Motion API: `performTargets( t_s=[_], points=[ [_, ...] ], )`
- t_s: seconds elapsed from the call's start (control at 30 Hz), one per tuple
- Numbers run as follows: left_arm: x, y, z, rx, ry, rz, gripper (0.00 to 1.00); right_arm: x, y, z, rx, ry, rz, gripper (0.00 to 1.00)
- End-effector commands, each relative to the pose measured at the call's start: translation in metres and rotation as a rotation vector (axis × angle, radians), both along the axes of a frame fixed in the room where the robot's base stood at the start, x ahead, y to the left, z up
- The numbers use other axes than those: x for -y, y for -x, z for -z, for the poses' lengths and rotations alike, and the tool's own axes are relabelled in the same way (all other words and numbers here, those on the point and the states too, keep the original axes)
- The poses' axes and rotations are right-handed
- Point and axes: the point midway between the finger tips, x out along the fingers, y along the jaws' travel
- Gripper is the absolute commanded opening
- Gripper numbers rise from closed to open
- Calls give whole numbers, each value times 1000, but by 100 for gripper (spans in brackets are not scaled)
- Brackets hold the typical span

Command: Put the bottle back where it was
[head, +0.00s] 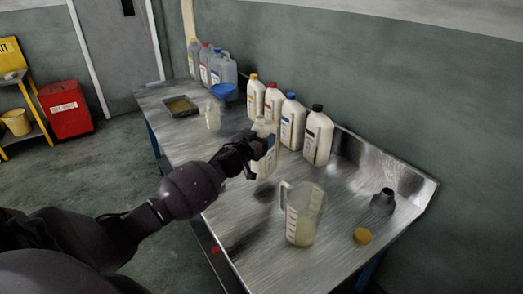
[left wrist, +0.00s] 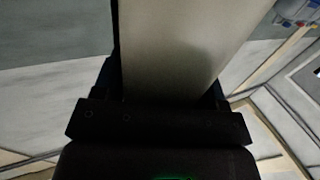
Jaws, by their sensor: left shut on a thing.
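My left gripper (head: 256,152) is shut on a pale bottle (head: 266,166) with a label, roughly upright over the middle of the metal bench (head: 335,270). The gripper hides part of the bottle, and I cannot tell whether its base touches the bench. In the left wrist view the bottle's pale, plain side (left wrist: 180,50) stands between the fingers. Beyond it stands a row of similar bottles: yellow-capped (head: 256,100), red-capped (head: 271,106), blue-capped (head: 292,126) and black-capped (head: 317,142). My right gripper is not in view.
A clear measuring jug (head: 303,215) with pale liquid stands nearer, beside a loose yellow cap (head: 363,236) and a dark funnel-like piece (head: 383,201). Farther back are a small clear container (head: 213,118), a blue funnel (head: 223,91), a tray (head: 181,106) and several grey jugs (head: 215,66).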

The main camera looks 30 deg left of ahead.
Motion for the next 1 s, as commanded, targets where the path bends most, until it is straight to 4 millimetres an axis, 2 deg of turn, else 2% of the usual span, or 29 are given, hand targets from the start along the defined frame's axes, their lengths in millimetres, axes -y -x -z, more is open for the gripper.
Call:
performTargets(
  t_s=[0.07,0.3,0.4,0.87,0.9,1.0],
  points=[
    [0,-1,1,4,0,1,0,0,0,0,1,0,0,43],
    [0,-1,33,2,2,0,0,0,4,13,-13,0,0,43],
    [0,-1,40,3,2,1,0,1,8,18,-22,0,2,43],
    [0,-1,43,4,0,1,0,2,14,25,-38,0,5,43],
    [0,0,46,0,0,0,69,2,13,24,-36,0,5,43],
    [0,0,45,0,0,0,84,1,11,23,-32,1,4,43]
  ],
)
